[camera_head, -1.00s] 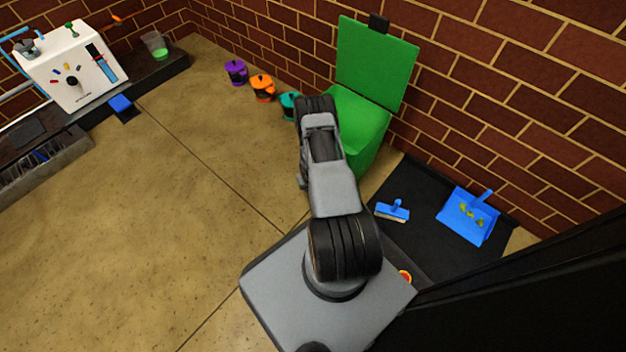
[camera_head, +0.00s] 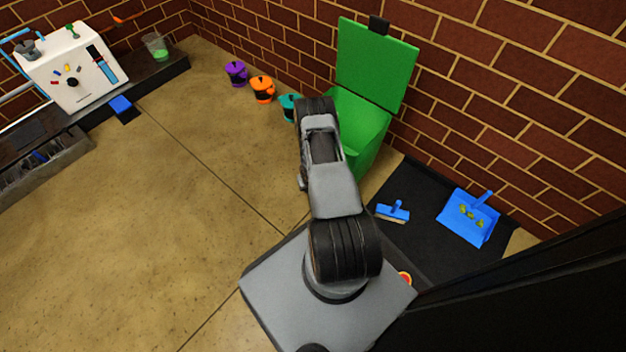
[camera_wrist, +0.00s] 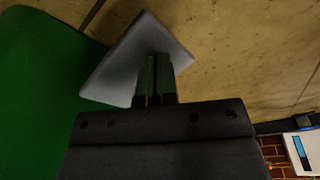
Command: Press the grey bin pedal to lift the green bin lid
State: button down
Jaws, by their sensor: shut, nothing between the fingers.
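The green bin (camera_head: 367,125) stands against the brick wall in the head view, partly behind my arm. Its green lid (camera_head: 376,65) is raised and leans back near the wall. In the wrist view the bin's green side (camera_wrist: 40,95) fills the left. The grey pedal (camera_wrist: 125,62) sticks out beside it, over the floor. My gripper (camera_wrist: 156,62) is shut and empty, with its fingertips over the pedal and seemingly touching it. In the head view the gripper and the pedal are hidden behind my arm.
Purple (camera_head: 236,73), orange (camera_head: 262,88) and teal (camera_head: 289,106) pots stand in a row left of the bin. A black mat (camera_head: 440,250) with a blue brush (camera_head: 393,210) and a blue dustpan (camera_head: 469,215) lies right. The floor at left is open.

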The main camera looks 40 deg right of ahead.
jog(key=shift+s, duration=0.1)
jog(key=w+p+v, duration=0.1)
jog(key=p+v, duration=0.5)
jog(key=v, duration=0.2)
jog(key=shift+w+d+r+p, duration=0.3)
jog(key=shift+r+p, duration=0.05)
jog(key=shift+r, duration=0.25)
